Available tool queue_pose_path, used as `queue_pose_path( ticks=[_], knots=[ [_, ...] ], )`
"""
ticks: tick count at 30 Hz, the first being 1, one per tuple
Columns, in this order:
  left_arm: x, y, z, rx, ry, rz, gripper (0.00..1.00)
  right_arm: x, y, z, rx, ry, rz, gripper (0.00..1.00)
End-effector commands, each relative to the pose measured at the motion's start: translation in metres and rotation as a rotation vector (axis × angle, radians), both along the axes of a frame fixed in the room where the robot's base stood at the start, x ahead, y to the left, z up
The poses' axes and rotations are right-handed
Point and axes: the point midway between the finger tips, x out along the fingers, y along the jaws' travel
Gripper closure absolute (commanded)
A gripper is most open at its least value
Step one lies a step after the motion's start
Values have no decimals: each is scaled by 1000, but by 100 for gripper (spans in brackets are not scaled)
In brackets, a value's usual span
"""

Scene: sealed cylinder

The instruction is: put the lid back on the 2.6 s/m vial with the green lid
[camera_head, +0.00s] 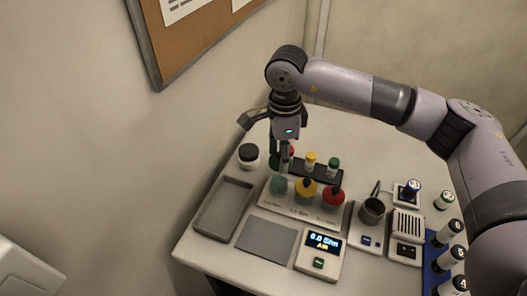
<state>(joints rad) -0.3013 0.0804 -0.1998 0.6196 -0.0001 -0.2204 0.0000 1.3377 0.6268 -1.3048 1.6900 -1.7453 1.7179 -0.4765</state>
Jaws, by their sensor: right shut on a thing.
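Three large rounded lids, green (279,184), yellow (306,191) and red (334,197), show in a row at a pale labelled holder (302,211). The labels are too small to read surely. My right gripper (284,170) points down, with its fingertips at the top of the green lid. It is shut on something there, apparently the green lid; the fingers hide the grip. I cannot tell whether the green lid sits on its vial or is held just above it. My left gripper is not in view.
Behind is a dark rack (322,174) with small yellow- and green-capped vials. A grey tray (223,208), a black-capped jar (248,155), a grey mat (266,242) and a meter (320,253) stand around. A dark cup (372,211) is at right.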

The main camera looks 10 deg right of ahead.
Motion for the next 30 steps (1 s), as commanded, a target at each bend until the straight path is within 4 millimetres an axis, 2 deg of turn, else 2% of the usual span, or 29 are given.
queue_pose_path(
  ticks=[8,15,19,30],
  knots=[
    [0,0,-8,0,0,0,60,0,1,-17,0,-1,0,70],
    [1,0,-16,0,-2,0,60,0,1,-41,0,1,-1,70],
    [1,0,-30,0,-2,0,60,0,1,-56,1,-1,0,70],
    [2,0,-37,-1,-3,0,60,0,1,-62,1,-1,0,70]
  ],
)
